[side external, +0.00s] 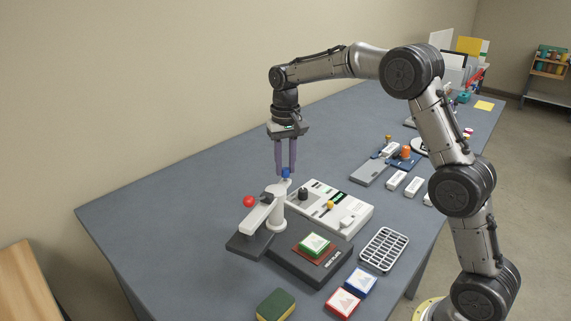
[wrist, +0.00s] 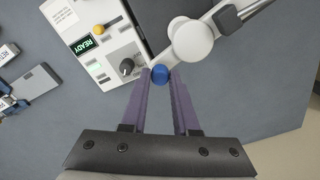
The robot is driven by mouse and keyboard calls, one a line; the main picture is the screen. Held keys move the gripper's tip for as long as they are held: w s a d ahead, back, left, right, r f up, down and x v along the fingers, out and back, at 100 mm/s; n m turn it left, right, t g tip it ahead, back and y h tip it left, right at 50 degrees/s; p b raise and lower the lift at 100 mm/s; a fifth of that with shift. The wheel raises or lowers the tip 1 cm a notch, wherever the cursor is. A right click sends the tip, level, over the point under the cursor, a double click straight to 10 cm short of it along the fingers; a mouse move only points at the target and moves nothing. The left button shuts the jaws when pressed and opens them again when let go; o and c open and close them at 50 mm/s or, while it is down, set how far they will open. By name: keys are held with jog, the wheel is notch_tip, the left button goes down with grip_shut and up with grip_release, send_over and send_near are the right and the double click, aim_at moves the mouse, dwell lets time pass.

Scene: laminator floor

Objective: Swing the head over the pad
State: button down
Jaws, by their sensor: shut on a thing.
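The swing head (side external: 262,214) is a light grey arm on a white post (side external: 278,212). Its arm points to the front left, away from the black plate, with a red ball (side external: 249,202) beside it. The wrist view shows the blue knob (wrist: 161,74) between the fingertips, next to the white post top (wrist: 193,39). The black plate (side external: 292,268) lies front right of the post, bearing a reddish pad (side external: 301,252) with a green-edged block (side external: 314,244) on it.
A white control box (side external: 350,222) stands behind the plate; its display reads READY in the wrist view (wrist: 84,44). A wire rack (side external: 384,249), blue and red tiles (side external: 360,282) and a green sponge (side external: 276,305) lie around the plate. The table's left side is clear.

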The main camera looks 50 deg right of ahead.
jog(key=shift+w+r, duration=0.1)
jog(key=w+a+n, duration=0.4)
jog(key=a+n, duration=0.1)
jog(key=n, duration=0.9)
jog(key=shift+a+n, duration=0.25)
jog(key=shift+n, duration=0.15)
dwell(0.4)
jog(key=c, duration=0.7)
grip_release()
jog(key=shift+o, duration=0.2)
notch_tip(320, 180, up, 14)
